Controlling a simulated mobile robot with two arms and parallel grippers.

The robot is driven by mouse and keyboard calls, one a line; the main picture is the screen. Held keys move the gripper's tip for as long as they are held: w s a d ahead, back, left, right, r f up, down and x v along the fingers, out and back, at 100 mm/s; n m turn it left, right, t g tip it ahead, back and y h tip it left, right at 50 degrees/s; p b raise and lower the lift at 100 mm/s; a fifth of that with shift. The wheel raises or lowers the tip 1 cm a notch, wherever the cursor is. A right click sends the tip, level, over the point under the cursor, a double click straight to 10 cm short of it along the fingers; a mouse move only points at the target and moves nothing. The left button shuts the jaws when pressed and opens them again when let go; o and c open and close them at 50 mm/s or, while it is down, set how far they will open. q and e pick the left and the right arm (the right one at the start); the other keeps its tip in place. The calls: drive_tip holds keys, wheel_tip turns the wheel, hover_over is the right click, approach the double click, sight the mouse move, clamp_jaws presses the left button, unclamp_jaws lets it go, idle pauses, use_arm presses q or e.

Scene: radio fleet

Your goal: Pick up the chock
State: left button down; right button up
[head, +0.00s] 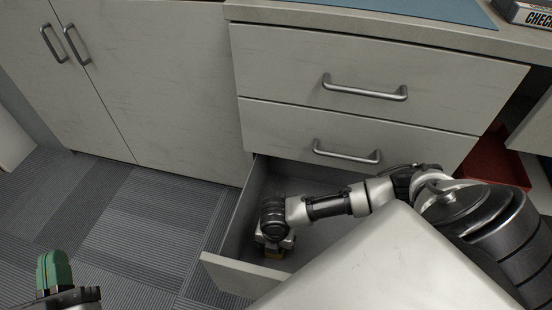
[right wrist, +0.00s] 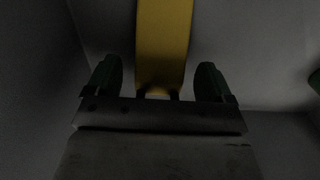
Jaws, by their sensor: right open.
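The yellow chock (right wrist: 164,45) is inside the open bottom drawer (head: 232,275). In the head view only a small yellow patch (head: 274,254) of it shows under my right gripper (head: 274,248). In the right wrist view my right gripper (right wrist: 160,82) is open, with one dark green finger on each side of the chock's near end. Gaps show between the chock and both fingers. My left gripper (head: 55,272), with green fingers, is at the bottom left of the head view, over the carpet and away from the drawer; its opening is unclear.
The drawer's walls stand close around my right arm. Two shut drawers (head: 375,75) are above it, and a cupboard (head: 150,85) is to the left. A red thing (head: 490,163) is at the right. A dark green thing (right wrist: 315,80) shows at the right wrist view's edge. The carpet (head: 130,225) at left is clear.

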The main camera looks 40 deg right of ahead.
drive_tip(key=shift+c, duration=0.5)
drive_tip(key=c, duration=1)
drive_tip(key=shift+c, duration=0.2)
drive_tip(key=shift+r, duration=0.2)
